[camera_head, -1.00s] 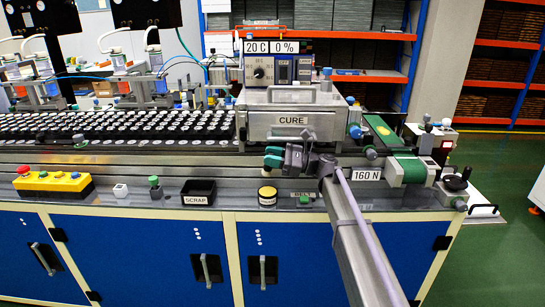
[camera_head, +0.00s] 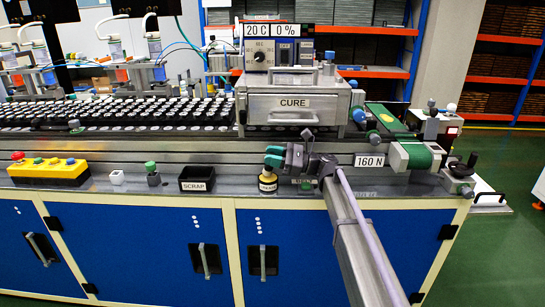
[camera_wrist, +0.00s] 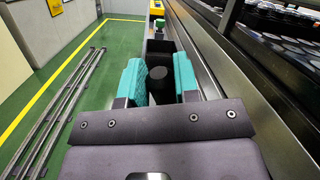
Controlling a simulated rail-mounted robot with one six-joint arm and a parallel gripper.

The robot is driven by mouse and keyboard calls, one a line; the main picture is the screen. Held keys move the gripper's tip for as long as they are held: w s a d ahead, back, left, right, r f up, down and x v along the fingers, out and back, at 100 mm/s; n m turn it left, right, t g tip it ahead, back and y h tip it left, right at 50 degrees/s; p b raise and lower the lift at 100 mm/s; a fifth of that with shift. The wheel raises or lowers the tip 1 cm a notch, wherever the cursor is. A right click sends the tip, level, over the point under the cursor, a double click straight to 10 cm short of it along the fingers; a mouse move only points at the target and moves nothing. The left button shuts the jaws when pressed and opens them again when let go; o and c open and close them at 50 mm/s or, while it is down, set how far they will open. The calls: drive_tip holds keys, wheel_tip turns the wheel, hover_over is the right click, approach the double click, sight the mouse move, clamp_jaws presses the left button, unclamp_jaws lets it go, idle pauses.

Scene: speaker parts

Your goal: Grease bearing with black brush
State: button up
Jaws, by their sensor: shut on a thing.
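My gripper (camera_head: 272,157) has teal fingers and is just above a small round pot (camera_head: 267,184) with a yellow upper part, at the bench's front edge. In the wrist view my gripper (camera_wrist: 162,85) is shut on a dark, round-ended thing (camera_wrist: 161,82), which looks like the black brush. Its lower end is hidden from me in the head view. I cannot tell whether it touches the pot. I cannot make out a bearing in either view.
A black SCRAP bin (camera_head: 197,178) and a yellow button box (camera_head: 47,172) stand left of the pot. The CURE press (camera_head: 293,103) is behind my gripper. A green belt (camera_head: 416,155) is at the right. Trays of round parts (camera_head: 120,113) fill the back left.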

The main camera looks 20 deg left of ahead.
drive_tip(key=shift+f+b, duration=0.6)
idle(1.4)
wheel_tip(320, 180, up, 7)
drive_tip(key=p, duration=0.7)
drive_tip(key=shift+r, duration=0.1)
idle(0.4)
